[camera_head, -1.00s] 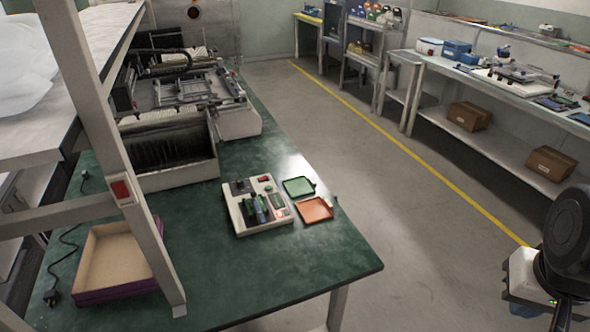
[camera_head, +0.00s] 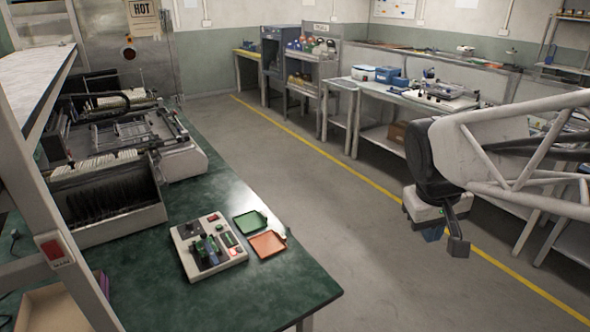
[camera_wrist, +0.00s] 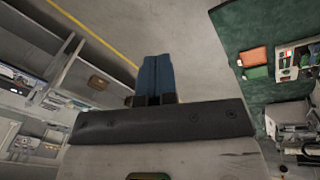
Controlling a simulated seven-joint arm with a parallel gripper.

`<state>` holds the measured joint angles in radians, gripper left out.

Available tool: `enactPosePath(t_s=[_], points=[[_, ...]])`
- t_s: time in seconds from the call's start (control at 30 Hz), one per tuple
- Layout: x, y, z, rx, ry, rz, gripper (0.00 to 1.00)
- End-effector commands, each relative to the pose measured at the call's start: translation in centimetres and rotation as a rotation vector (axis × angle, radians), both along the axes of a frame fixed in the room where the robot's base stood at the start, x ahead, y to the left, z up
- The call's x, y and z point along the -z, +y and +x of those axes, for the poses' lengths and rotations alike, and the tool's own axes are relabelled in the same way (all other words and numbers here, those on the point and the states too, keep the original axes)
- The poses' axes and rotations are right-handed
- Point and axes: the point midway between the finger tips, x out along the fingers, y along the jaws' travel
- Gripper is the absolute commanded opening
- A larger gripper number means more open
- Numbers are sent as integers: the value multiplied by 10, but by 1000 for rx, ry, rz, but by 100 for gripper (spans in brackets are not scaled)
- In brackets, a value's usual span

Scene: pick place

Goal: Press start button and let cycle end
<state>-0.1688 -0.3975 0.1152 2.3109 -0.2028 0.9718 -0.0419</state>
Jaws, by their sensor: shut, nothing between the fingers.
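A pale control box (camera_head: 183,264) sits on the green bench near its front right corner. On its top are a red button (camera_head: 213,217), a small green button, a dark display and a fixture with dark green and blue parts. I cannot read which button is the start button. The box is partly in view at the right of the wrist view (camera_wrist: 287,72). My gripper (camera_head: 433,235) hangs over the aisle floor, right of the bench and well apart from the box. Its blue fingers (camera_wrist: 157,60) are shut together and empty.
A green tray (camera_head: 250,221) and an orange tray (camera_head: 268,244) lie right of the box. A machine with a black-slotted bin (camera_head: 120,218) stands behind. A post with a red switch (camera_head: 53,249) rises at left. The aisle floor (camera_head: 300,180) is clear.

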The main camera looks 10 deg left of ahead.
Motion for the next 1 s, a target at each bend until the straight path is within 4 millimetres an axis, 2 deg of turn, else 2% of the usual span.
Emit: enactPosePath(t_s=[0.47,1.0], points=[[1,56,85,-197,39,-125,0],[20,141,171,-416,69,-268,0]])
